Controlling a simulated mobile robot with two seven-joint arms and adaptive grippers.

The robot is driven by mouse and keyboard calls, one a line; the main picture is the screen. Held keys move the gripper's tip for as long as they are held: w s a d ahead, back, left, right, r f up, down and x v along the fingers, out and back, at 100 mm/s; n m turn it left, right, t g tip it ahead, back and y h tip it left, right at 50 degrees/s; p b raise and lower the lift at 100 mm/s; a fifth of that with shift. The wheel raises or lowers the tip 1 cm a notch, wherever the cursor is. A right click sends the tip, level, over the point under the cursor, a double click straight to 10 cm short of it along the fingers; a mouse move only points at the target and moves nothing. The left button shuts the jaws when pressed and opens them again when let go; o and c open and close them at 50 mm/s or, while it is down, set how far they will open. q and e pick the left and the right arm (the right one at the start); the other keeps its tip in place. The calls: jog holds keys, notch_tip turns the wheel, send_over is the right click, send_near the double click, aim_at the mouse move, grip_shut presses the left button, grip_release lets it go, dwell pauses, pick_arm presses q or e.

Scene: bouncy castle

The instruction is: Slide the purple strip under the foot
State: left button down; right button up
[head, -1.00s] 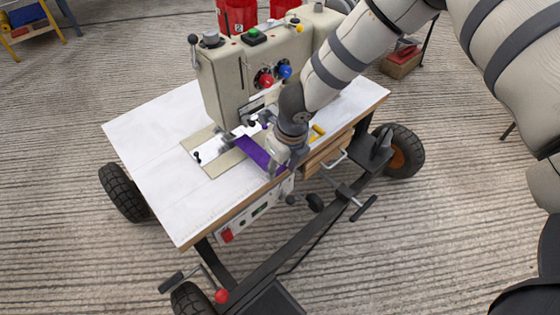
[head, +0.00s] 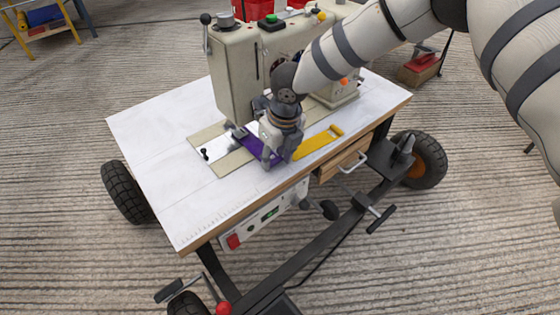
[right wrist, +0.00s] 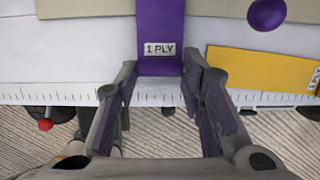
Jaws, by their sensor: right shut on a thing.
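The purple strip (head: 252,145) lies flat on the white sewing table, pointing towards the machine. In the right wrist view the strip (right wrist: 160,25) runs up between my fingers, with a "1 PLY" label on its near end. My right gripper (head: 273,161) is shut on the strip's near end, low over the tabletop; its fingers (right wrist: 159,68) sit at both side edges. A small dark part (head: 239,132), seemingly the foot, is at the strip's far end. I cannot tell whether the strip is under it. My left gripper is not in view.
The cream sewing machine (head: 236,70) stands at the table's back. A yellow strip (head: 318,144) lies right of my gripper. A purple ball-shaped part (right wrist: 265,13) shows near the machine side. The tabletop's left part (head: 155,130) is clear.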

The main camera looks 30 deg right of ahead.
dwell(0.6)
jog(key=o, duration=0.9)
jog(key=shift+f, duration=0.1)
jog(key=shift+o, duration=0.2)
notch_tip(320, 180, up, 12)
jog(key=s, duration=0.2)
jog(key=shift+s+d, duration=0.15)
jog(key=shift+s, duration=0.05)
jog(key=shift+f, duration=0.1)
